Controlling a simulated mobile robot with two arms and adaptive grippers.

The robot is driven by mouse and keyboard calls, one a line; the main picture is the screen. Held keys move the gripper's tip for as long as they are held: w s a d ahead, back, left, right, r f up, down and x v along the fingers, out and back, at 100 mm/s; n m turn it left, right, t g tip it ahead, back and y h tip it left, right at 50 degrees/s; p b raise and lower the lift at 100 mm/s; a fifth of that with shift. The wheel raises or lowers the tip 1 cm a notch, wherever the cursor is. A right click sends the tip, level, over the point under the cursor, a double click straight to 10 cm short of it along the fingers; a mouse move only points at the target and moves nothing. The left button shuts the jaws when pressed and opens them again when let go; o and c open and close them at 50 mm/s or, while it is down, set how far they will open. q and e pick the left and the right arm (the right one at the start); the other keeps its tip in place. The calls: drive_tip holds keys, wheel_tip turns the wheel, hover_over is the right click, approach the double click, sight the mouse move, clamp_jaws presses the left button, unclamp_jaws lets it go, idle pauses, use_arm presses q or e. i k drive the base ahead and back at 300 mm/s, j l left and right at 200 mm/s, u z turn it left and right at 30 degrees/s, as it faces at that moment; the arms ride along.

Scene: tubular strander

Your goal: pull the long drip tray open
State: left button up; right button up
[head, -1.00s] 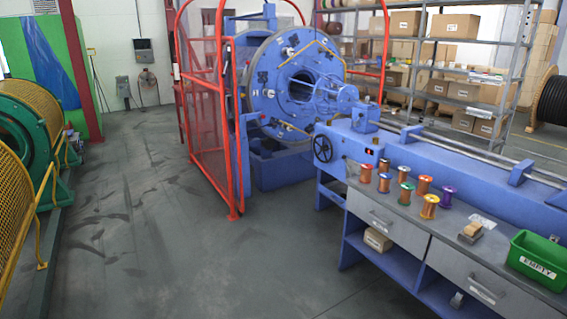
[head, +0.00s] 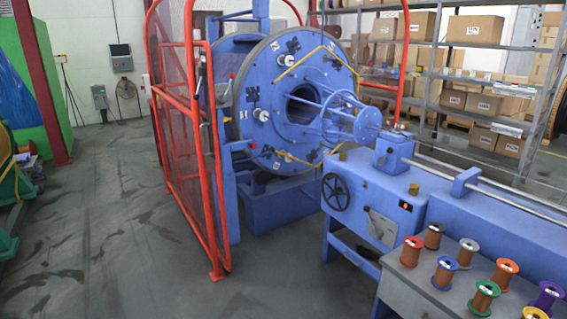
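No long drip tray can be clearly told apart in the head view. A blue box-like part (head: 272,207) sits low under the big round blue strander disc (head: 290,98). I cannot tell whether it is the tray or the machine's base. No handle shows on it. The blue machine bed (head: 372,200) with its black handwheel (head: 335,192) stands to its right and hides part of that area. Neither of my grippers is in view.
A red mesh guard (head: 185,130) stands upright left of the disc, reaching toward me. A grey worktop (head: 415,282) with several wire spools is at the lower right. Loaded shelves (head: 480,75) stand behind. The grey floor (head: 120,240) at the left is clear.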

sight(363, 253)
drive_tip(key=i, duration=1.1)
drive_tip(key=i+j+z, duration=0.1)
drive_tip(key=i, duration=1)
